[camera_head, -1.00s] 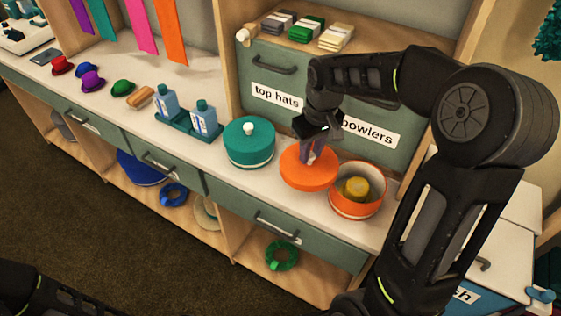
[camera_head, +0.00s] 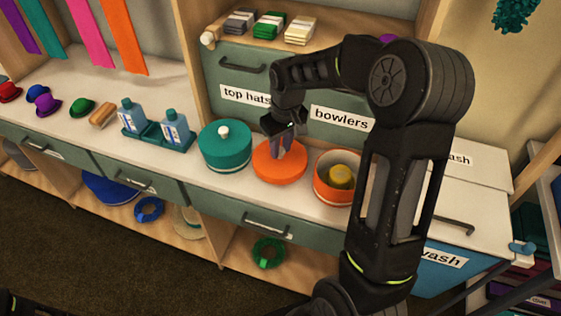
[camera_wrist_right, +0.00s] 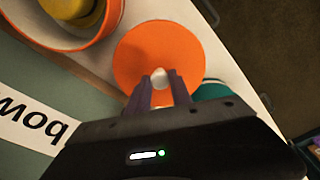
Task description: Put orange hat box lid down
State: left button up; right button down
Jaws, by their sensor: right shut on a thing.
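The orange hat box lid (camera_head: 279,168) is a flat round disc with a pale knob. It is level, low at the counter, between the teal hat box and the open orange hat box (camera_head: 332,190). I cannot tell for sure whether its underside touches the counter. My right gripper (camera_head: 284,150) comes down from above and is shut on the lid's knob. In the right wrist view my fingers (camera_wrist_right: 160,92) close around the knob, with the lid (camera_wrist_right: 165,45) beyond them. The open orange box holds something yellow (camera_head: 341,176). My left gripper is not in view.
The teal hat box (camera_head: 224,147) stands close left of the lid. Blue bottles (camera_head: 174,129) stand in a teal tray farther left. The drawer front labelled bowlers (camera_head: 341,118) rises behind. The counter's front edge is close in front of the lid.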

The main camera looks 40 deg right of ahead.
aim_at(281, 158)
jog(key=shift+f, duration=1.05)
jog(key=shift+f+p, duration=0.3)
jog(key=shift+f, duration=1.6)
jog(key=shift+f, duration=0.2)
jog(key=c, duration=1.1)
grip_release()
jog(key=shift+c, duration=0.2)
jog(key=shift+r, duration=0.2)
notch_tip(281, 158, up, 12)
jog(key=s+b, duration=0.1)
jog(key=shift+s, duration=0.2)
